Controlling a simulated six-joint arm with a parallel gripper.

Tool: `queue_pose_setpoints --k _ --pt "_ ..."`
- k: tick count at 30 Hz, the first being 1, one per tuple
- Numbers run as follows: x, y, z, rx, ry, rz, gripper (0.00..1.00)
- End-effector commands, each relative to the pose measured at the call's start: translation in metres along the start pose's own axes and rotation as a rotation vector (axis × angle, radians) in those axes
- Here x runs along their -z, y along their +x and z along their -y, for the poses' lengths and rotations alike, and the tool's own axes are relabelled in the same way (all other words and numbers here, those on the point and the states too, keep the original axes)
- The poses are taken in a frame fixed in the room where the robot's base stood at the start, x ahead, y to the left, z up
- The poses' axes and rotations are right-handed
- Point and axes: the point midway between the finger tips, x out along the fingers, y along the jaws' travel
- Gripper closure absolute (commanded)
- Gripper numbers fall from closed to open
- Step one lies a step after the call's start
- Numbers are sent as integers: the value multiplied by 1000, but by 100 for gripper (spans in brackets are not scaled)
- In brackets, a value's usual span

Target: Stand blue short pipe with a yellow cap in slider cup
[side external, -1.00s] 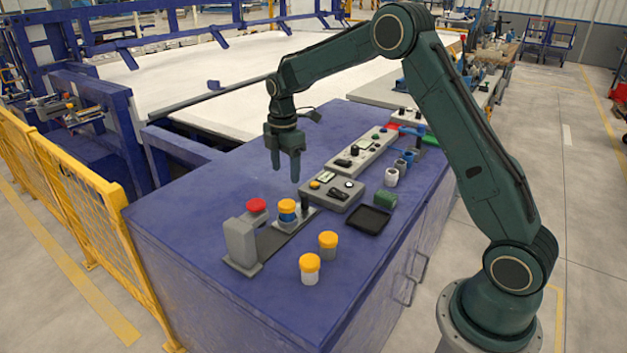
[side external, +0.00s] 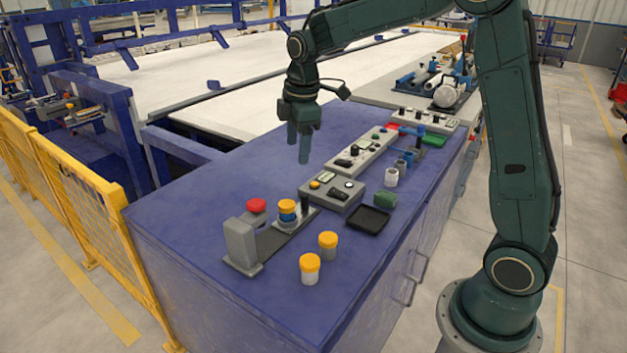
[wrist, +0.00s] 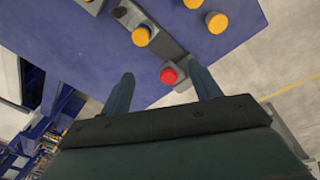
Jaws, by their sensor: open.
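The blue short pipe with a yellow cap (side external: 287,211) stands upright in the slider cup on the grey slider track (side external: 275,240); the cup's rim is too small to make out clearly. In the wrist view its yellow cap (wrist: 141,36) shows at the top, over the grey track. My gripper (side external: 298,155) is open and empty, up and behind the slider, apart from the pipe. In the wrist view its two fingers (wrist: 163,82) are spread with nothing between the tips but the red button and table beyond.
Two yellow-capped pipes (side external: 310,267) (side external: 328,244) stand in front. A control box (side external: 333,193), black tray (side external: 368,219) and small cups (side external: 391,178) stand to the right. The table's left part is clear.

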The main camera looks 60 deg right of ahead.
Motion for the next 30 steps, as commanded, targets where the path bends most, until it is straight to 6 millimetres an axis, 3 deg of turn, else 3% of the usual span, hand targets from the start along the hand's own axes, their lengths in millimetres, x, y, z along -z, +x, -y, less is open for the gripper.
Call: queue_pose_setpoints --k 6,15,22,30 --pt "-9 -42 43 -55 164 -38 38" --pt "-29 -80 105 -111 391 -105 38" --pt "-47 -95 152 -143 564 -170 38" --pt "-71 -98 206 -163 767 -255 38"
